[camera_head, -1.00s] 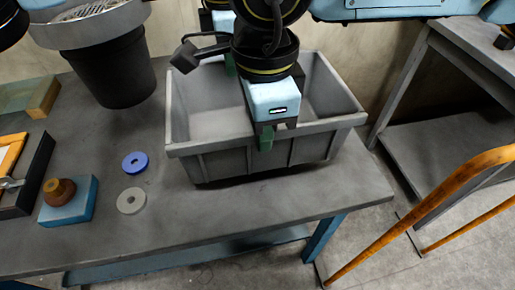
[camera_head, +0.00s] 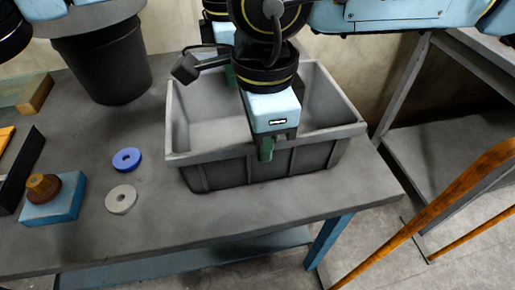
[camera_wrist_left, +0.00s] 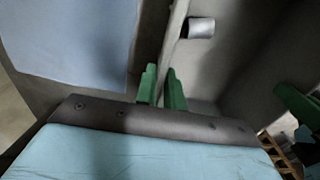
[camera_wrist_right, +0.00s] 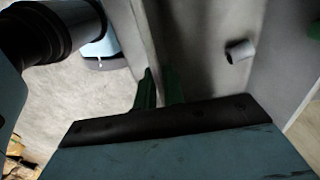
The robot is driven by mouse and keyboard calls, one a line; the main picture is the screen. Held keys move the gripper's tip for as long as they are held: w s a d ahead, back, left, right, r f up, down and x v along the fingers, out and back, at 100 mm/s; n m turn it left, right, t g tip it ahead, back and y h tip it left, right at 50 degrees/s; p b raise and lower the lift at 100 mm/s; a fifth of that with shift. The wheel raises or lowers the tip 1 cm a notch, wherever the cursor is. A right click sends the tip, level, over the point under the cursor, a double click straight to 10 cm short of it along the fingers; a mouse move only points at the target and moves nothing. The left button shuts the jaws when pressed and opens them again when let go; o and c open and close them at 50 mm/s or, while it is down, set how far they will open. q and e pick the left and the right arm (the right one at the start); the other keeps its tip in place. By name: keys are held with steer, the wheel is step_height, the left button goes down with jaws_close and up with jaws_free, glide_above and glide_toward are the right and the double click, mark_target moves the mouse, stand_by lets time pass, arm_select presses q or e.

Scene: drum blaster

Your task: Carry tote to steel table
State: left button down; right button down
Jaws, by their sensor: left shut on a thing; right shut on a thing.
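The grey tote (camera_head: 212,172) is over the right part of the near table (camera_head: 150,215). Its inside looks empty from the head view, though my arm covers part of it. My right gripper (camera_head: 265,150) is shut on the tote's near wall. My left gripper (camera_head: 231,75) is shut on the far wall, partly hidden behind my right arm. Both wrist views show green fingers pinching the wall, left (camera_wrist_left: 161,90) and right (camera_wrist_right: 158,92). I cannot tell whether the tote's bottom touches the table. A grey table with a lower shelf (camera_head: 435,150) stands at the right.
A blue ring (camera_head: 126,161), a grey ring (camera_head: 121,199) and a blue block with a brown knob (camera_head: 62,203) lie left of the tote. A black bucket (camera_head: 103,68) stands behind them. An orange rail (camera_head: 455,190) crosses the right foreground.

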arm_select(q)
steer(key=c, duration=2)
jaws_free()
steer(key=shift+f, duration=0.25)
arm_select(e)
steer(key=c, duration=2)
jaws_free()
steer(key=shift+f, duration=0.25)
arm_select(q)
steer(key=o, duration=0.5)
steer(key=shift+r, duration=0.1)
arm_select(e)
steer(key=o, duration=0.5)
steer(key=shift+r, duration=0.1)
arm_select(q)
step_height(320, 180, up, 12)
arm_select(e)
step_height(320, 180, up, 12)
